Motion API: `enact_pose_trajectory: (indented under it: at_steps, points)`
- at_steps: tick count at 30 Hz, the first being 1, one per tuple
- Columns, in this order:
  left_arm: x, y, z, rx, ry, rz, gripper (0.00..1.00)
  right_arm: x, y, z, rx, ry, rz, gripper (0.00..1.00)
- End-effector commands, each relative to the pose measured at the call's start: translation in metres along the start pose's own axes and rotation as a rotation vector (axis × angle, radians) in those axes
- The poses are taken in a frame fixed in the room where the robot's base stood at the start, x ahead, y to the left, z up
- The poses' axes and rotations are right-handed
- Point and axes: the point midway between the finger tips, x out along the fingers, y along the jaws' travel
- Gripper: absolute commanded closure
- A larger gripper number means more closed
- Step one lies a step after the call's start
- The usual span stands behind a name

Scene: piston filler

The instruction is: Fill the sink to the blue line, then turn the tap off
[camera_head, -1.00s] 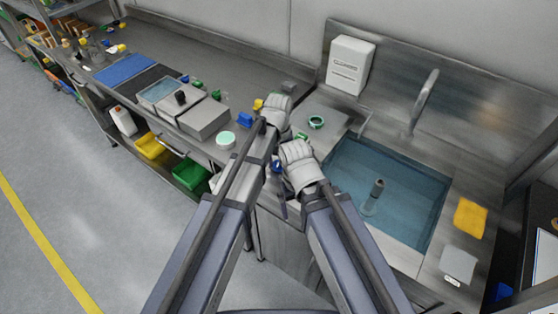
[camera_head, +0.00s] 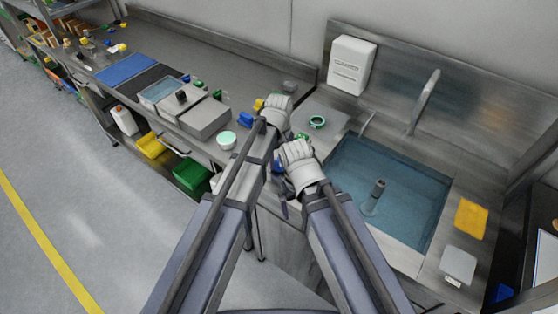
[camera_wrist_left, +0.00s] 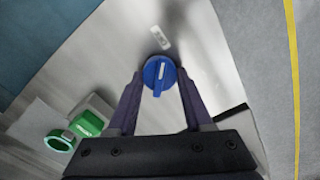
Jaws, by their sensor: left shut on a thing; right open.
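The sink (camera_head: 345,211) at right holds clear blue-green water (camera_head: 410,200). I cannot make out a blue line on its wall. The curved metal tap (camera_head: 425,100) stands behind it, and I cannot make out a stream from its spout. In the left wrist view a round blue knob (camera_wrist_left: 160,72) sits on the steel surface. My left gripper (camera_wrist_left: 158,80) is shut on it, one finger on each side. In the head view my arms mostly hide the knob (camera_head: 277,166). My right gripper (camera_head: 281,192) is open beside it at the counter's front, its fingers partly hidden.
A grey upright pipe (camera_head: 377,188) stands in the sink. A green ring (camera_head: 317,121) and a green block (camera_wrist_left: 88,124) lie left of it. A yellow cloth (camera_head: 471,218) lies at right. A white box (camera_head: 351,64) is at the back wall. Trays and boxes fill the left bench.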

Motion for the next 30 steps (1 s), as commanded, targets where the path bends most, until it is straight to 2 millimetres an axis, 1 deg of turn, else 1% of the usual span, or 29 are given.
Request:
enact_pose_trajectory:
  at_steps: [6,7,15,23,26,30]
  points:
    - [0.0,0.0,0.0,-0.002,0.0,0.0,1.0,0.0,0.0,0.0,0.0,0.0,0.0,0.02]
    - [0.0,0.0,0.0,-0.002,0.0,0.0,0.48,0.0,0.0,0.0,0.0,0.0,0.0,0.02]
    - [0.0,0.0,0.0,-0.001,0.0,0.0,0.19,0.0,0.0,0.0,0.0,0.0,0.0,0.02]
    - [-0.001,0.0,0.0,0.0,0.0,0.0,0.19,-0.001,0.0,0.0,0.0,0.0,0.0,0.02]
    - [-0.004,0.0,0.0,0.0,0.0,0.0,0.19,-0.004,0.0,0.0,0.0,0.0,0.0,0.02]
    - [-0.013,0.0,0.0,0.0,0.0,0.0,0.19,-0.013,0.001,0.001,0.0,0.0,0.0,0.02]
